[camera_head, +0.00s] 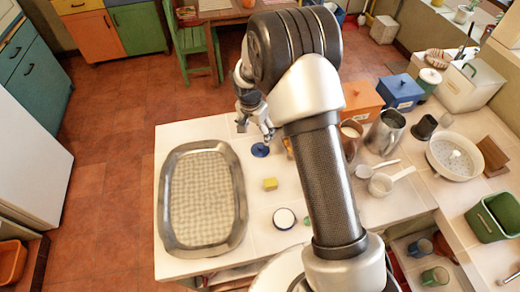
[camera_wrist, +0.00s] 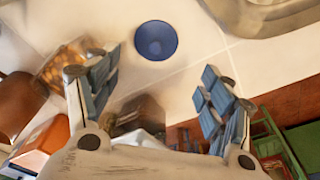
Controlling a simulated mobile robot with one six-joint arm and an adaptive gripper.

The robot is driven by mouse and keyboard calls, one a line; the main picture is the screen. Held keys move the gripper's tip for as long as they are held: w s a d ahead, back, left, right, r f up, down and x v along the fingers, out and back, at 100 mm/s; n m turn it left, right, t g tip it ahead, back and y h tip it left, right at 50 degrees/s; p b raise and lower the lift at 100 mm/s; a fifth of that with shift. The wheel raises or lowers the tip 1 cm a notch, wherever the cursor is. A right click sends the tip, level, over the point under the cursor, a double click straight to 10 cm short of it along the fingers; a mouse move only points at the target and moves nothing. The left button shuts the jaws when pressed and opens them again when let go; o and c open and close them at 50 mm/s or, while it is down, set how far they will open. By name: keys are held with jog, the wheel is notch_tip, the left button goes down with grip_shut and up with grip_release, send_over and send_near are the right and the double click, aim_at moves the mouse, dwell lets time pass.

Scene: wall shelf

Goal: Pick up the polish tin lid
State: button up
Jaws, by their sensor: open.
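A small round blue lid (camera_head: 260,150), which looks like the polish tin lid, lies flat on the white tiled counter near its far edge. In the wrist view the blue lid (camera_wrist: 156,40) is at the top centre, beyond my fingertips, with bare tiles around it. My gripper (camera_head: 256,129) is above the counter, close to the lid in the head view. In the wrist view my gripper (camera_wrist: 160,80) has its fingers spread wide with nothing between them. I cannot tell its exact height above the lid.
A large metal tray (camera_head: 168,200) lies left of the lid. Metal jugs (camera_head: 385,132), a white ladle (camera_head: 382,185) and a colander (camera_head: 455,155) crowd the right side.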

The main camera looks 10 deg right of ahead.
aim_at(260, 147)
jog(key=f, duration=0.4)
jog(key=shift+w+d, duration=0.2)
jog(key=shift+d, duration=0.05)
jog(key=f, duration=0.3)
jog(key=d+f+b, duration=0.1)
jog(key=f, duration=0.1)
jog(key=shift+s, duration=0.1)
jog(key=c, duration=0.9)
jog(key=shift+s+f, duration=0.1)
jog(key=shift+s, duration=0.05)
jog(key=c, duration=0.9)
